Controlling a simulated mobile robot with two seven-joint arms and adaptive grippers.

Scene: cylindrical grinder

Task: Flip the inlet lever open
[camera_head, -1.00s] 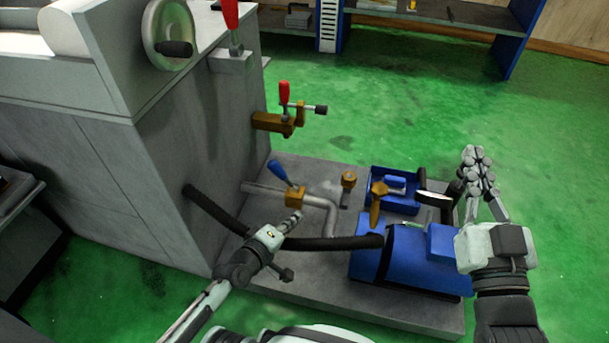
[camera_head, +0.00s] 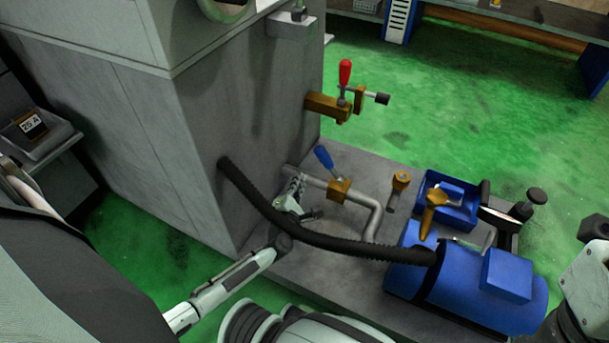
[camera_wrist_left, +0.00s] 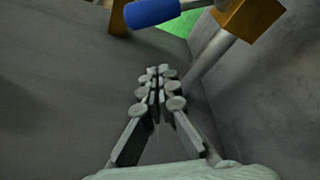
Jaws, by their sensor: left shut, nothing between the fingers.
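The blue-handled lever (camera_head: 324,158) stands tilted up and to the left from a brass valve body (camera_head: 340,190) on a grey pipe. My left gripper (camera_head: 297,182) is shut and empty beside the pipe, left of and below the lever. In the left wrist view the shut fingers (camera_wrist_left: 158,72) point toward the pipe. The blue handle (camera_wrist_left: 152,12) is beyond and above them, apart from them, and the brass body (camera_wrist_left: 250,14) is at the upper right. Only part of my right arm shows at the right edge; its fingers are out of view.
A black hose (camera_head: 330,240) runs just in front of my left gripper to a blue motor (camera_head: 465,285). A red-handled lever (camera_head: 345,73) on a brass valve sticks out from the grey machine (camera_head: 180,130). A blue tray (camera_head: 460,212) sits at the right of the base.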

